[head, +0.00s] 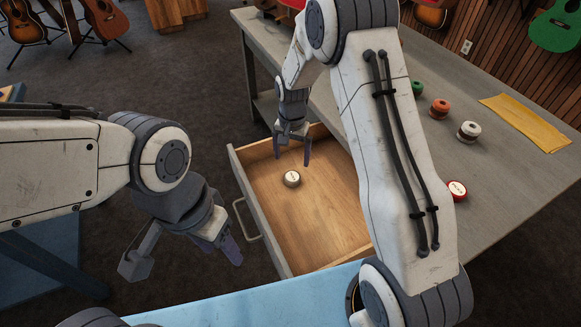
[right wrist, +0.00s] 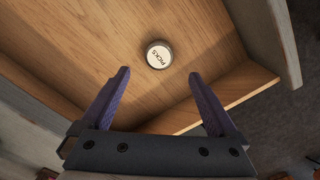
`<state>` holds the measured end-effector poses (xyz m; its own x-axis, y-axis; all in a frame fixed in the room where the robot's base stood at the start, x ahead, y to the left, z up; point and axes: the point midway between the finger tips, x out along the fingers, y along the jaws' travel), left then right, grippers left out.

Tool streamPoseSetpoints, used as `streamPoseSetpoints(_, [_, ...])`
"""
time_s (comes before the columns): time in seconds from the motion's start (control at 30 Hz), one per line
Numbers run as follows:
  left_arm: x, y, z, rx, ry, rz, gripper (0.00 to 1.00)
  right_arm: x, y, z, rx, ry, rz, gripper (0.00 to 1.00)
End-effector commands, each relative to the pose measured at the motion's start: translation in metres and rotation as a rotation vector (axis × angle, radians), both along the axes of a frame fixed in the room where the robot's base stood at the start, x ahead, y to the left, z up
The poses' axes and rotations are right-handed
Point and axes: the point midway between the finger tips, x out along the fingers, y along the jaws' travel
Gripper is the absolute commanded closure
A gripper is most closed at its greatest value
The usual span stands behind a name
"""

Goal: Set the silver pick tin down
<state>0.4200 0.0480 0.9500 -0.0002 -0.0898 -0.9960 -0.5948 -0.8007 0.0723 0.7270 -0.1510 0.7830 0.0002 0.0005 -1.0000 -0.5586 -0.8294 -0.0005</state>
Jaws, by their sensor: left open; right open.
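The silver pick tin (head: 292,179) is a small round tin with a pale lid. It sits upright on the wooden floor of the open drawer (head: 325,235). In the right wrist view the tin (right wrist: 158,55) shows "PICKS" on its lid and lies just beyond the fingertips, apart from them. My right gripper (head: 291,155) is open and empty, above the drawer near the tin; its purple fingers show in the right wrist view (right wrist: 160,85). My left gripper (head: 232,248) is open and empty, outside the drawer to its left.
The grey workbench (head: 510,190) holds a red tin (head: 457,190), several spools including an orange one (head: 440,107), and a yellow cloth (head: 525,122). The drawer's front panel and handle (head: 247,219) face left. A blue surface (head: 270,302) lies in front. Much of the drawer floor is bare.

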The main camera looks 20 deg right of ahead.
Motion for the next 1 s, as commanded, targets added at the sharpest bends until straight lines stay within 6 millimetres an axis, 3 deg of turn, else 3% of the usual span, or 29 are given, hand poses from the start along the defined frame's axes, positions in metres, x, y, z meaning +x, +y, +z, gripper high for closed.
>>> streamPoseSetpoints(0.1, [0.0, 0.0, 0.0, 0.0, 0.0, 0.0, 0.45, 0.001, 0.0, 0.019, 0.001, -0.003, 0.0, 0.05])
streamPoseSetpoints(0.23, [0.0, 0.0, 0.001, 0.0, 0.0, 0.0, 0.45, 0.0, 0.001, 0.03, 0.0, -0.001, 0.005, 0.05])
streamPoseSetpoints(0.37, [0.0, 0.0, 0.001, 0.0, 0.0, 0.0, 0.45, -0.016, 0.021, 0.053, 0.005, -0.007, 0.089, 0.05])
streamPoseSetpoints(0.47, [0.0, 0.0, 0.001, 0.0, 0.0, 0.0, 0.45, -0.049, 0.052, 0.085, 0.014, -0.018, 0.247, 0.05])
streamPoseSetpoints(0.6, [0.0, 0.0, 0.001, 0.0, 0.0, 0.0, 0.45, -0.126, 0.093, 0.131, 0.032, -0.03, 0.551, 0.05])
streamPoseSetpoints(0.67, [0.0, 0.0, 0.0, 0.0, 0.0, 0.0, 0.45, -0.162, 0.103, 0.146, 0.04, -0.036, 0.682, 0.05])
streamPoseSetpoints(0.8, [0.0, 0.0, 0.0, 0.0, 0.0, 0.0, 0.45, -0.236, 0.11, 0.164, 0.058, -0.047, 0.955, 0.05])
streamPoseSetpoints(0.9, [0.0, 0.0, 0.0, 0.0, 0.0, 0.0, 0.45, -0.274, 0.107, 0.168, 0.068, -0.051, 1.098, 0.05])
streamPoseSetpoints(1.0, [0.0, 0.0, 0.0, 0.0, 0.0, 0.0, 0.45, -0.297, 0.102, 0.168, 0.074, -0.055, 1.187, 0.05])
